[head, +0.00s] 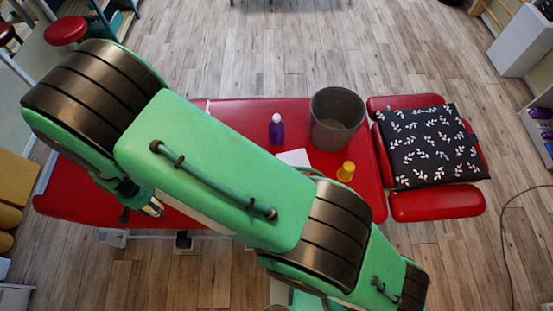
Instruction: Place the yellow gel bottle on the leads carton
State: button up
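The yellow gel bottle (346,171) stands on the red treatment table (228,108), toward its right side, below the grey bin in the picture. A flat white item (294,158) lies to the left of the yellow bottle, partly hidden behind my arm. It may be the leads carton, but I see no label and cannot be sure. My gripper (150,208) is over the left part of the table, far from the yellow bottle. It is small and partly covered by my arm links; whether its fingers are open or shut does not show.
A purple bottle with a white cap (276,131) and a grey open bin (337,121) stand on the table near the yellow bottle. A black leaf-patterned cushion (429,145) lies on the headrest at right. My large green arm crosses above the table and hides its middle.

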notch_tip(320, 180, up, 15)
jog(key=shift+r, duration=0.1)
jog(key=w+d, duration=0.2)
jog(key=d, duration=0.2)
jog(key=w+d+m, duration=0.1)
jog(key=w+d, duration=0.2)
jog(key=d, duration=0.2)
jog(key=w+d+m, duration=0.1)
jog(key=w+d, duration=0.1)
jog(key=d, duration=0.3)
jog(key=shift+w+d+r+p, duration=0.1)
jog(key=shift+w+r+p, duration=0.25)
jog(key=shift+r, duration=0.05)
jog(key=w+d+m+p, duration=0.1)
jog(key=d+m, duration=0.4)
jog(key=d, duration=2.4)
jog(key=s+d+m, duration=0.1)
jog(key=s+d, duration=0.1)
jog(key=d, duration=0.2)
jog(key=s+d, duration=0.2)
jog(key=d, duration=0.2)
jog(key=s+d+f+m+p, duration=0.1)
jog(key=s+d, duration=0.1)
jog(key=d, duration=0.3)
jog(key=shift+s+m, duration=0.3)
jog(key=shift+s, duration=0.05)
jog(key=shift+a+f, duration=0.1)
jog(key=shift+f, duration=2.35)
jog(key=shift+w, duration=0.1)
